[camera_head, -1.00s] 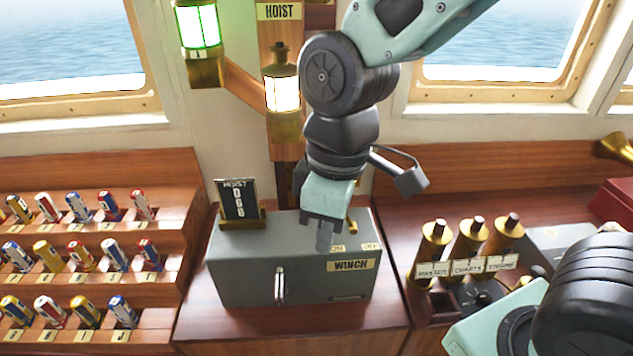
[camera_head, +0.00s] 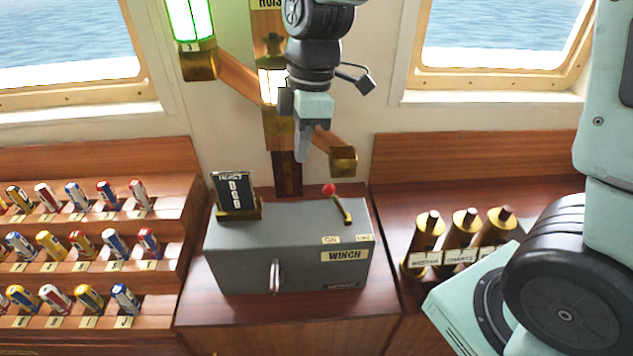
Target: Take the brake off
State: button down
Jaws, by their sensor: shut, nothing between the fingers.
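The grey winch box (camera_head: 235,262) stands on the wooden console, with a "WINCH" plate on its front. On its top right is a lever with a red knob (camera_head: 330,190) and a brass base (camera_head: 347,214). The lever leans up and to the left, near the "ON" and second small label at the front edge. A pale upright handle (camera_head: 275,276) is on the box's front. No label in view reads brake. My gripper (camera_head: 303,156) is shut and empty, pointing down above the box, up and left of the red knob, apart from it.
A small "HOIST" counter board (camera_head: 234,192) stands on the box's left. Brass cylinders (camera_head: 428,230) stand on the right console. Racks of coloured cartridges (camera_head: 60,245) fill the left. Lanterns (camera_head: 190,30) hang behind, and a brass-ended wooden arm (camera_head: 343,160) is close beside my gripper.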

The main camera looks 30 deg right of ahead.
aim_at(338, 205)
notch_tip(338, 205, down, 9)
jog(key=d+p, duration=0.2)
jog(key=p, duration=0.2)
jog(key=shift+s+d, duration=0.2)
jog(key=shift+s, duration=0.25)
jog(key=shift+w+d, duration=0.1)
jog(key=shift+d+f+b, duration=0.1)
jog(key=shift+b, duration=0.4)
